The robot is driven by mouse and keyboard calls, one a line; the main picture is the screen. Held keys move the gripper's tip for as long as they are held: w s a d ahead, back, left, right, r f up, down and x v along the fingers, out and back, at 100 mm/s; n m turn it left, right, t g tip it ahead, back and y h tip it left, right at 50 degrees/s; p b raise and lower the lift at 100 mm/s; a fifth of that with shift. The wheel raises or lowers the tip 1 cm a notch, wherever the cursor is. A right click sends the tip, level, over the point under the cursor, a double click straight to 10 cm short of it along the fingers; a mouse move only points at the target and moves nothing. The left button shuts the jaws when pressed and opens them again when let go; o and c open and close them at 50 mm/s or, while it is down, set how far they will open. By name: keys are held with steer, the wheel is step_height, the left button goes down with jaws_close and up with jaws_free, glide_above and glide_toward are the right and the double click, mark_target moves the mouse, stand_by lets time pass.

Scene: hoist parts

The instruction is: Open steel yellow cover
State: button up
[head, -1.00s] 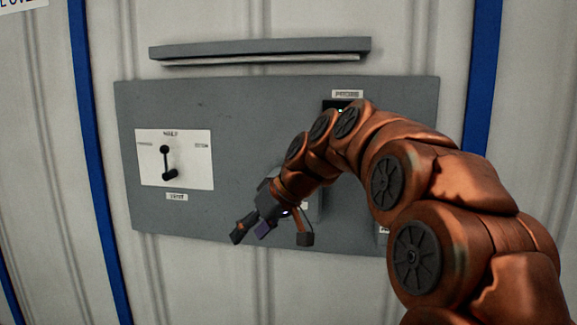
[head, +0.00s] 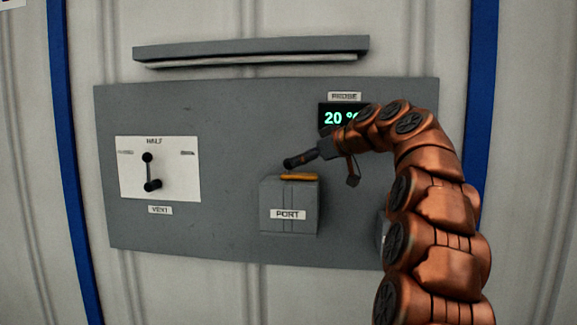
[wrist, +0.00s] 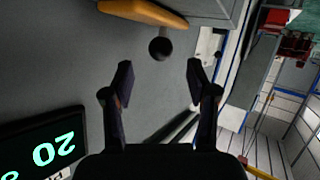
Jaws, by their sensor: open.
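The yellow cover (head: 300,177) lies flat on top of a grey box labelled PORT (head: 288,214). In the wrist view the yellow cover (wrist: 145,12) shows at the top edge, with a dark round knob (wrist: 160,48) close beside it. My gripper (head: 321,172) is just above and to the right of the box in the head view. In the wrist view my gripper (wrist: 160,70) is open, with its two fingers apart and nothing between the tips. The knob sits just beyond the fingertips, apart from them. I cannot tell whether it joins the cover.
The grey wall panel (head: 230,120) carries a lit display (head: 332,118) reading 20, partly hidden by my arm. A white plate with a dark lever (head: 150,170) is at its left. A grey ledge (head: 250,48) juts out above.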

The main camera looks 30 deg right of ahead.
mark_target(289, 163)
steer(key=p+x, duration=0.1)
steer(key=x, duration=0.5)
steer(key=shift+w+a+f, duration=0.1)
steer(key=shift+w+f, duration=0.1)
steer(key=shift+w, duration=0.15)
steer(key=shift+c, duration=0.4)
jaws_close()
